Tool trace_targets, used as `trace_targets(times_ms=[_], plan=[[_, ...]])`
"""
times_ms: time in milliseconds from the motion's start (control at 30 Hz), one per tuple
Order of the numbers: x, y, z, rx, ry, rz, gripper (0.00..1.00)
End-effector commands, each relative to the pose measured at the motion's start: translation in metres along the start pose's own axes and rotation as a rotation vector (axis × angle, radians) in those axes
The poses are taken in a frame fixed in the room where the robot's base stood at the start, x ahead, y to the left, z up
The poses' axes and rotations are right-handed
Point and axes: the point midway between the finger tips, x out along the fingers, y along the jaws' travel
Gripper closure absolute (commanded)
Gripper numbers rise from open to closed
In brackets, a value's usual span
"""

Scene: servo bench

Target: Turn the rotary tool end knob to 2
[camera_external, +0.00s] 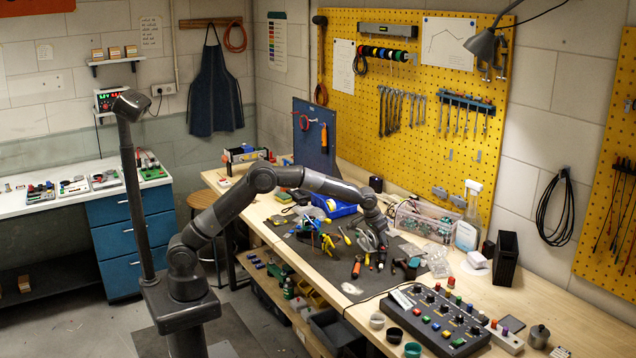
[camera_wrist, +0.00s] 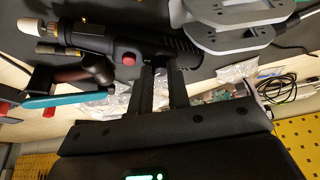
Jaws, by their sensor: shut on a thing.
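In the wrist view, the rotary tool (camera_wrist: 105,42) lies across the top of the picture. It is a dark body with a red button (camera_wrist: 129,58) and a pale tip at the left. My gripper (camera_wrist: 164,72) reaches the tool's dark right end, with its two fingers close together there. It is shut on the end knob, which is mostly hidden by the fingers and dark against the body. No setting number can be read. In the external view, my gripper (camera_external: 381,238) is low over the dark mat; the tool cannot be told clearly among the clutter.
Grey clamp-like parts (camera_wrist: 228,22) lie right of the tool, and a teal-handled thing (camera_wrist: 75,100) lies below left. A blue tray (camera_external: 334,205), a spray bottle (camera_external: 468,218) and a control box with knobs (camera_external: 435,318) stand around the mat. The bench is crowded.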

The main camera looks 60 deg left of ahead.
Motion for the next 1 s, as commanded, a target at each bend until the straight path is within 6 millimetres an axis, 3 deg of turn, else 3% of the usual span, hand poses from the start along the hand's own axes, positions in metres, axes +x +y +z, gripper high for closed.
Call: trace_targets(times_ms=[67, 100, 333, 667, 1000], plan=[[0.000, 0.000, 0.001, 0.000, -0.002, 0.000, 1.00], [0.000, 0.000, 0.001, 0.000, -0.002, 0.000, 0.81], [0.000, 0.000, 0.000, 0.001, -0.001, 0.000, 0.63], [-0.005, 0.000, 0.000, 0.001, 0.000, 0.000, 0.61], [-0.067, 0.000, -0.001, 0.001, 0.002, 0.001, 0.61]])
